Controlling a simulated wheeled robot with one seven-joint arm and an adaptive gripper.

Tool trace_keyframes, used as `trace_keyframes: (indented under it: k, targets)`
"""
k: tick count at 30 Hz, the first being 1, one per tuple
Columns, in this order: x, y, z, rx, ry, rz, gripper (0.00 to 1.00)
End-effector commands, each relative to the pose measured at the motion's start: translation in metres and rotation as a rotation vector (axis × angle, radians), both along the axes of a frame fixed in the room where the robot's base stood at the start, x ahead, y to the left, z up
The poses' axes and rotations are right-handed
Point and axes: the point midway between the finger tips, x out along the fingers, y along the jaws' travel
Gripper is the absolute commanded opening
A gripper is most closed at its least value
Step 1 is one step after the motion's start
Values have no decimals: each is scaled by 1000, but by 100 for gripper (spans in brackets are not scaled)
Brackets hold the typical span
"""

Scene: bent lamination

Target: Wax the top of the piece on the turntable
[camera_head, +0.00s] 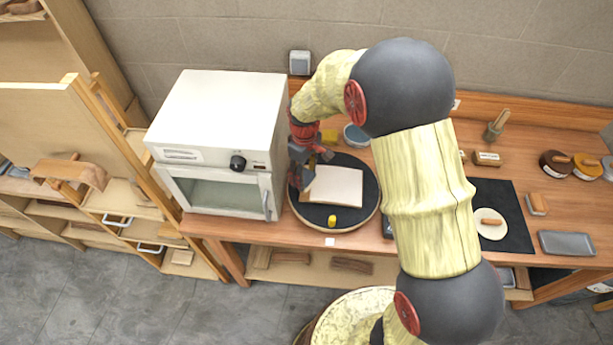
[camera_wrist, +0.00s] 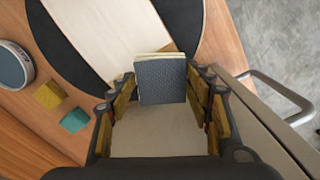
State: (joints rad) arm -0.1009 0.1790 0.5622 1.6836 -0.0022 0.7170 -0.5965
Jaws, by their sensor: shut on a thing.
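The turntable (camera_head: 357,225) is a dark disc with a wooden rim, and its dark surface also shows in the wrist view (camera_wrist: 165,20). A pale wooden piece (camera_head: 338,187) lies on it, and it also shows in the wrist view (camera_wrist: 100,25). My gripper (camera_head: 304,178) is at the piece's left edge, partly hidden by its own links. In the wrist view my gripper (camera_wrist: 160,105) is shut on a block with a dark grey, textured face (camera_wrist: 162,82) and a pale edge. I cannot tell whether the block touches the piece.
A white oven (camera_head: 215,145) stands close left of the turntable, its door handle (camera_wrist: 290,95) sticking out. A small yellow object (camera_head: 333,218) sits at the turntable's front. A round tin (camera_wrist: 12,66), a yellow block (camera_wrist: 48,95) and a green block (camera_wrist: 75,120) lie nearby. A black mat (camera_head: 515,238) lies right.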

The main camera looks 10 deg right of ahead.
Motion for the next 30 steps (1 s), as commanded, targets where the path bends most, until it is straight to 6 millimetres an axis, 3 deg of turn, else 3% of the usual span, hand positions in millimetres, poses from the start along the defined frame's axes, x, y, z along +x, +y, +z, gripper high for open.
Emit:
trace_keyframes:
  k: [10,30]
  targets:
    - [4,4,30,0,-1,-3,27]
    - [3,4,30,0,0,-3,27]
